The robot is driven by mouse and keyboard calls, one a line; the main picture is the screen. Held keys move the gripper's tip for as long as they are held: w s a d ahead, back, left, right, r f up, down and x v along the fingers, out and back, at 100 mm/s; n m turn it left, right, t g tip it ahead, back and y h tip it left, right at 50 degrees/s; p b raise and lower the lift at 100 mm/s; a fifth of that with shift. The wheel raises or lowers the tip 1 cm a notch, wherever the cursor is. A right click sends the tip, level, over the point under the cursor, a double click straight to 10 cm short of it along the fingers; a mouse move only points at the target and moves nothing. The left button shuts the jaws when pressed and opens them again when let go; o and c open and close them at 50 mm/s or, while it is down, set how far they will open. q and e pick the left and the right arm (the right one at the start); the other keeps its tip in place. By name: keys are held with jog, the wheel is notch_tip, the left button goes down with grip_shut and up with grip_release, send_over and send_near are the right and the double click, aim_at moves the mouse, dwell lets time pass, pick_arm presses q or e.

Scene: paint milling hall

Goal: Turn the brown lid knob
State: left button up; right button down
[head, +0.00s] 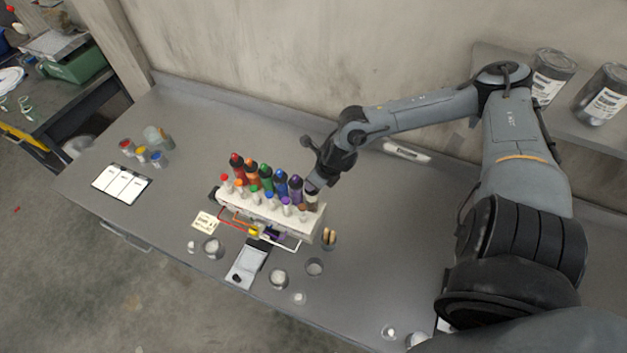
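A pale rack (255,212) stands on the grey bench and holds a back row of bottles with large coloured lids: red, orange, green, blue and purple. At its right end is a brown lid knob (311,197), mostly hidden by my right gripper. A front row of small vials has matching caps, with a brown one (302,213) near the right end. My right gripper (314,187) points down at the brown lid knob, right beside the purple lid (295,184). Its fingers are too small and dark to tell whether they are shut. My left gripper is not in view.
Small glass dishes (278,278), a scale-like device (247,266) and a brown-topped item (329,238) stand before the rack. A white-sheeted board (121,184) and small jars (141,153) lie left. Cans (551,76) stand on a shelf at upper right.

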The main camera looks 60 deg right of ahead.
dwell(0.3)
jog(key=c, duration=1)
grip_release()
jog(key=shift+o, duration=0.2)
jog(key=v, duration=1)
jog(key=shift+r+p, duration=0.35)
jog(key=shift+r, duration=0.05)
jog(key=shift+s+a, duration=0.1)
